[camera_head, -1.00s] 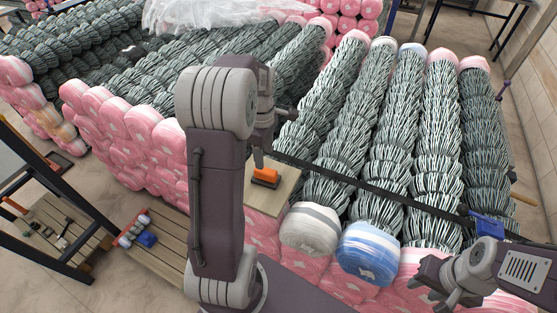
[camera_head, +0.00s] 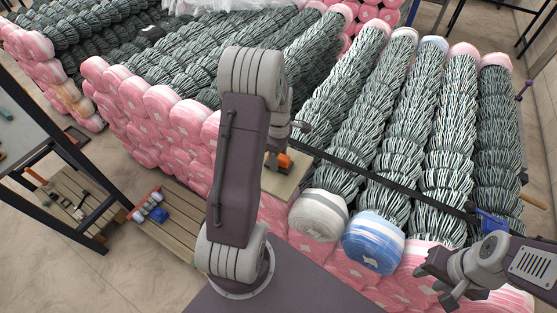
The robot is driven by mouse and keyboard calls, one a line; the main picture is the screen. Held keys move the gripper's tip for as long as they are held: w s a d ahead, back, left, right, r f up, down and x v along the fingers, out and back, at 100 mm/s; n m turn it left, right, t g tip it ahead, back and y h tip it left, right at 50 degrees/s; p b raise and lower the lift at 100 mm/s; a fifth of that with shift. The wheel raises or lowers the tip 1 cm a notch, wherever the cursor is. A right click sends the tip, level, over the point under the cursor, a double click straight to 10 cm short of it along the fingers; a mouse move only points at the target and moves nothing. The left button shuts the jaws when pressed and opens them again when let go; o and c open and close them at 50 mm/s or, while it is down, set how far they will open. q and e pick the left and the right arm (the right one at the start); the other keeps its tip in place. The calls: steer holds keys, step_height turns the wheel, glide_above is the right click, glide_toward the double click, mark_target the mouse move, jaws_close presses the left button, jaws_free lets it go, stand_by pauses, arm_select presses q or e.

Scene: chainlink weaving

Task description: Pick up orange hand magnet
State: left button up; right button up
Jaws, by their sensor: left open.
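The orange hand magnet (camera_head: 284,161) lies on a small wooden board (camera_head: 280,186) at the front end of the rolls. My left gripper (camera_head: 277,158) is open and comes down right at the magnet from above. Its upper part and one side of the magnet are partly hidden behind my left arm, so I cannot tell whether the fingers touch it. My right gripper (camera_head: 437,286) is at the lower right, its fingers apart and empty, in front of the pink-wrapped rolls.
Wrapped chainlink rolls (camera_head: 380,120) fill the middle and right, with a dark strap (camera_head: 400,186) across them. A blue clamp-like item (camera_head: 487,222) sits at its right end. A wooden pallet (camera_head: 172,228) with small tools stands at the left. Bare floor (camera_head: 120,280) shows at lower left.

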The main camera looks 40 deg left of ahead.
arm_select(q)
steer(key=shift+w, duration=0.1)
steer(key=shift+c, duration=1.2)
jaws_close()
steer(key=r, duration=0.3)
steer(key=r+b, duration=0.1)
steer(key=shift+w+a+r, duration=0.2)
steer(key=shift+w+a, duration=0.1)
steer(key=shift+w, duration=0.05)
steer(key=w+a+r, duration=0.6)
steer(key=w+a, duration=0.1)
steer(key=shift+w+a+r, duration=0.25)
steer(key=shift+a+r, duration=0.05)
